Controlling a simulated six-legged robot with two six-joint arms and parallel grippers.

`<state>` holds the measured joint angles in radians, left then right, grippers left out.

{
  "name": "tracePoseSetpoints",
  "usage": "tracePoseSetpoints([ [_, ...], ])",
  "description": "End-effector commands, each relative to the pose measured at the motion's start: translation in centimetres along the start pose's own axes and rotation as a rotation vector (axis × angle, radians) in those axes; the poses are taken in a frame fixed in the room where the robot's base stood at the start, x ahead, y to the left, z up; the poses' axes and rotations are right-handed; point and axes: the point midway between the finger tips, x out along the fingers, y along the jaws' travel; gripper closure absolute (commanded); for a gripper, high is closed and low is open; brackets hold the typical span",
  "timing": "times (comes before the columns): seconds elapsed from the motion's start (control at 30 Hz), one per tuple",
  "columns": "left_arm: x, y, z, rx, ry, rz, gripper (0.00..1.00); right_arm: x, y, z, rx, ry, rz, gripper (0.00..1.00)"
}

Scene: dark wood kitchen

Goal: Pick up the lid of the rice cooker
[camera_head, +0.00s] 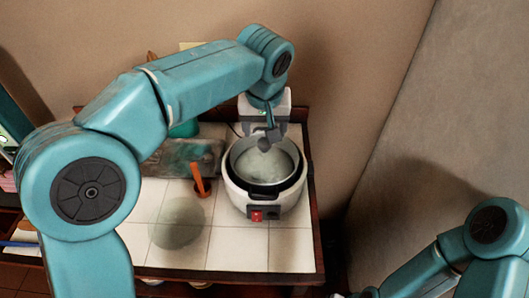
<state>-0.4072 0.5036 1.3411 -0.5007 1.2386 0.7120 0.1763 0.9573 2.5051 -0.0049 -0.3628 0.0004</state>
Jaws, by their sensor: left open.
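The rice cooker (235,189) stands on the tiled counter, white with a dark front handle and a red switch. Its round top shows a pale, cloudy surface inside the rim; I cannot tell whether this is a glass lid or the inside of the pot. My left gripper (267,141) points down over the back part of this top, open; I cannot tell whether it touches anything. A dull round patch (178,223) lies on the tiles left of the cooker; it could be a lid or a shadow. My right arm shows at the lower right, its gripper out of view.
A white appliance (281,112) with a green light stands behind the cooker. An orange utensil (200,181) and a grey translucent object (181,157) are left of it. The counter's right edge is close to the cooker. The front tiles (238,246) are clear.

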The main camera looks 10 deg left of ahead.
Motion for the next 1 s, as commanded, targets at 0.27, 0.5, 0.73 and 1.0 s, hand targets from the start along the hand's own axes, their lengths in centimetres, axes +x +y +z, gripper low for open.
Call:
tracePoseSetpoints([
  [0.27, 2.6, -0.1, -0.4, 0.000, -0.004, -0.001, 0.32, -0.5, -0.2, 0.0, 0.000, 0.000, 0.000, 1.00],
  [0.5, 6.1, -0.2, -0.9, -0.001, -0.002, 0.000, 0.32, -1.1, -0.4, 0.0, 0.000, 0.000, 0.000, 1.00],
  [0.73, 6.5, -0.1, -0.8, 0.000, 0.000, 0.001, 0.32, -1.0, -0.4, 0.0, 0.000, 0.000, 0.000, 1.00],
  [1.0, 6.5, -0.1, -0.8, 0.000, 0.000, 0.001, 1.00, -1.0, -0.4, 0.0, 0.000, 0.000, 0.000, 1.00],
])
